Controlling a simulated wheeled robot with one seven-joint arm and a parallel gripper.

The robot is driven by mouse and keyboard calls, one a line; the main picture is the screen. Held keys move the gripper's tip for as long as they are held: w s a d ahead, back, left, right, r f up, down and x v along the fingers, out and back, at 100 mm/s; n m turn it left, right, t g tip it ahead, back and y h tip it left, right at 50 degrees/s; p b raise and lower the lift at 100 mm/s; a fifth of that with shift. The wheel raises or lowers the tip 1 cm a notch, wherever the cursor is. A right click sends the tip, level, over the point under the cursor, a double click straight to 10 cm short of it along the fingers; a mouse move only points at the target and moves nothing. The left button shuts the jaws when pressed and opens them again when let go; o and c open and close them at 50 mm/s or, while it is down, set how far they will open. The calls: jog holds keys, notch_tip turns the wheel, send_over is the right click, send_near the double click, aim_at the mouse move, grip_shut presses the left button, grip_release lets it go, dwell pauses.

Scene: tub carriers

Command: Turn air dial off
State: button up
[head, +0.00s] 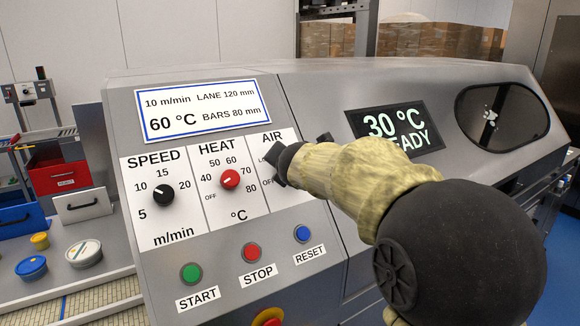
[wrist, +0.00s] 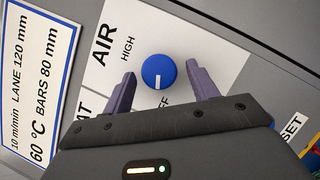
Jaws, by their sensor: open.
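The air dial (wrist: 158,72) is a round blue knob with a white mark, seen in the wrist view. Its mark points down in that picture, toward the partly covered "FF" lettering; I cannot tell whether it lines up exactly. My gripper (wrist: 161,70) is open, with one purple-grey finger on each side of the dial and a gap visible on both sides. I cannot tell how far the fingertips stand off the panel. In the head view my gripper (head: 284,163) is at the AIR label (head: 272,141) and hides the dial.
The black speed dial (head: 163,195) and red heat dial (head: 229,179) sit left of the air dial. Below are the green start (head: 191,273), red stop (head: 251,252) and blue reset (head: 302,233) buttons. A screen (head: 395,131) is right, behind my arm.

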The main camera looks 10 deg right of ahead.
jog(key=p+v, duration=0.3)
jog(key=v, duration=1.4)
jog(key=shift+p, duration=0.4)
jog(key=shift+s, duration=0.1)
jog(key=s+f+m+g, duration=0.3)
jog(key=s+f+m, duration=0.1)
jog(key=f+m, duration=0.5)
jog(key=s+d+f+m+g, duration=0.1)
jog(key=s+f+m+g, duration=0.3)
jog(key=f+m, duration=0.5)
jog(key=s+d+f+m+g+y, duration=0.1)
jog(key=s+f+m+g, duration=0.2)
jog(key=f+m, duration=0.5)
notch_tip(320, 180, down, 5)
jog(key=shift+s+f+m, duration=0.15)
jog(key=shift+s+m, duration=0.25)
jog(key=shift+s, duration=0.5)
jog(key=shift+d, duration=0.1)
jog(key=shift+c, duration=0.2)
